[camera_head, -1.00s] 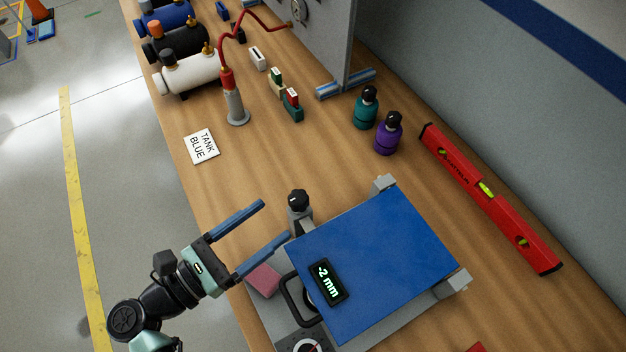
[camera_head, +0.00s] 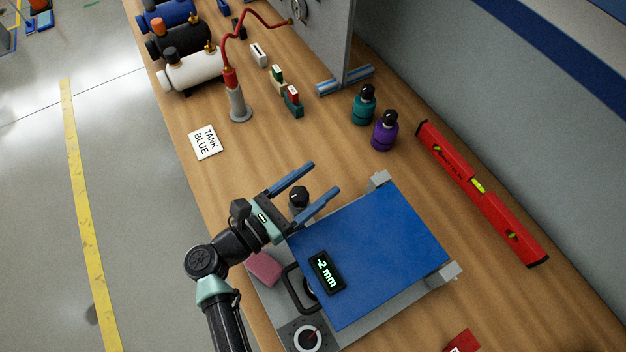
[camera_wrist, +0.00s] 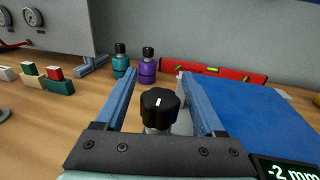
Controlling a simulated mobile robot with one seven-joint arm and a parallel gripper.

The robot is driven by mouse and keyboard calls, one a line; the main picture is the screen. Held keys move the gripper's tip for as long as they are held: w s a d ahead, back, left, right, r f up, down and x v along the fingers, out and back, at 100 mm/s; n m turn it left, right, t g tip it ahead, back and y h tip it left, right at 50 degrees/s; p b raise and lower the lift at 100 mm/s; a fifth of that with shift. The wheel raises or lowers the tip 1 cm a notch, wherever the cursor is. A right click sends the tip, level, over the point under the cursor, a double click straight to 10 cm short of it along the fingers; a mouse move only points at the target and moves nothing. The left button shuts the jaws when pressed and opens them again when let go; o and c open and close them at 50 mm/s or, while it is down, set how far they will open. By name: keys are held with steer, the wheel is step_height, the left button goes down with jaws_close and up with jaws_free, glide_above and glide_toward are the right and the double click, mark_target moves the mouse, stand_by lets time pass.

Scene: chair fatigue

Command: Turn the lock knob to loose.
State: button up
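The lock knob (camera_head: 298,196) is black with a white mark and stands on a grey post at the far left corner of the blue-topped fixture. It also shows in the wrist view (camera_wrist: 160,106), where its white mark points nearly straight away from me. My gripper (camera_head: 322,178) is open, its two blue fingers apart. In the wrist view my gripper (camera_wrist: 162,85) has one finger on each side of the knob, with gaps on both sides. I cannot tell whether the fingers are level with the knob. No loose or locked label is readable.
The blue plate (camera_head: 375,250) with a "-2 mm" display (camera_head: 327,273) lies right of the knob. A black handle (camera_head: 298,290), dial (camera_head: 307,338) and pink block (camera_head: 264,268) are nearer. Teal (camera_head: 364,106) and purple (camera_head: 385,131) bottles and a red level (camera_head: 480,192) stand beyond.

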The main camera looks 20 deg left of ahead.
jaws_close()
